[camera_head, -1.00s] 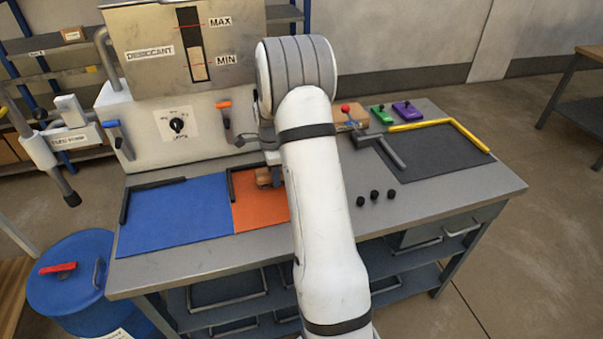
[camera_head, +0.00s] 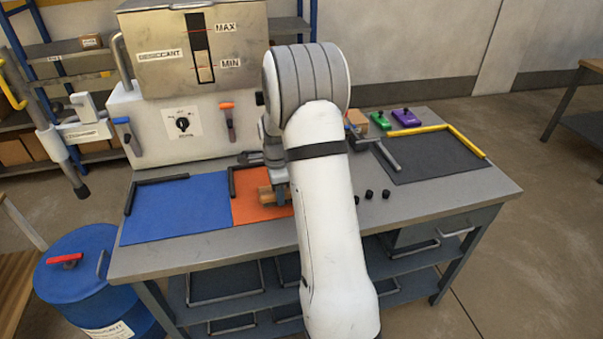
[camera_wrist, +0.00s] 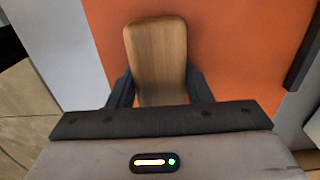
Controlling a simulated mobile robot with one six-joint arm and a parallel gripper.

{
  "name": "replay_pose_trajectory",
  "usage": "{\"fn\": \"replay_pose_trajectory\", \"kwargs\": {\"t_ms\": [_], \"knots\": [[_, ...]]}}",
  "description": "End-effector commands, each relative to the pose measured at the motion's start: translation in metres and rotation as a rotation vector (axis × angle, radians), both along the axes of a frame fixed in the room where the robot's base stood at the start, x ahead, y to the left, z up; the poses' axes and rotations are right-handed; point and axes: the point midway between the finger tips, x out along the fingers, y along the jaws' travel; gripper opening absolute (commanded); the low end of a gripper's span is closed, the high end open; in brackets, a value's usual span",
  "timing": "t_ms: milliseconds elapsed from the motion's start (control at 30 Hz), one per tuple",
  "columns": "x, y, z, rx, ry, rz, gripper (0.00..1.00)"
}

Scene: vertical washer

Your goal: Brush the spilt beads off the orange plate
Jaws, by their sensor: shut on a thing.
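The orange plate (camera_head: 248,213) lies flat on the bench, right of the blue plate (camera_head: 175,212). My arm hides its right part in the head view. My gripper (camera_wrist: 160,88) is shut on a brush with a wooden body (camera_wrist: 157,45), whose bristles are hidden. In the head view the brush (camera_head: 265,195) is over the middle of the orange plate, low to its surface. I cannot tell if it touches. The wrist view shows bare orange plate (camera_wrist: 240,40) around the brush. I can make out no beads in either view.
A dark angled bar (camera_head: 232,182) edges the orange plate, and another (camera_head: 130,196) edges the blue one. Several black knobs (camera_head: 369,194) stand right of my arm. A dark mat (camera_head: 430,155) with a yellow bar (camera_head: 420,132) lies further right. The desiccant machine (camera_head: 165,130) stands behind.

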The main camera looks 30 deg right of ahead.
Motion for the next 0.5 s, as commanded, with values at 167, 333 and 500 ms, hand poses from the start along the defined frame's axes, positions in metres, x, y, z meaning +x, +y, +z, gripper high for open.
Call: {"fn": "replay_pose_trajectory", "kwargs": {"t_ms": [167, 333, 500], "knots": [[-0.004, 0.004, 0.002, 0.000, 0.001, 0.000, 0.20], [-0.004, 0.003, 0.029, 0.000, 0.000, -0.001, 0.20], [-0.004, 0.003, 0.044, 0.000, 0.000, -0.002, 0.20]]}}
